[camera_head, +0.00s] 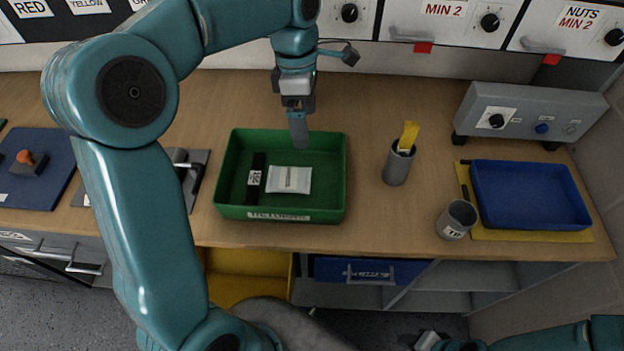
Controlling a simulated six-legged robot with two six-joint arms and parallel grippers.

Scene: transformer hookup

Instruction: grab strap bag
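A small white bag (289,180) with a pale strip down its middle lies flat in the green tray (335,205). A black strap-like piece (256,178) with a white label lies left of it in the same tray. I cannot tell from the picture which one is called the strap bag. My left gripper (299,142) points down over the far edge of the tray, beyond the white bag and apart from it. Its fingers overlap in this view, so their opening is hidden. My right gripper (428,341) is low at the bottom edge, partly cut off.
A grey cup with yellow strips (398,165), a grey tip cup (456,220) and a blue tray (530,195) stand to the right. A grey box (530,115) stands behind. A blue mat (40,165) lies at left. Drawers (445,18) line the back.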

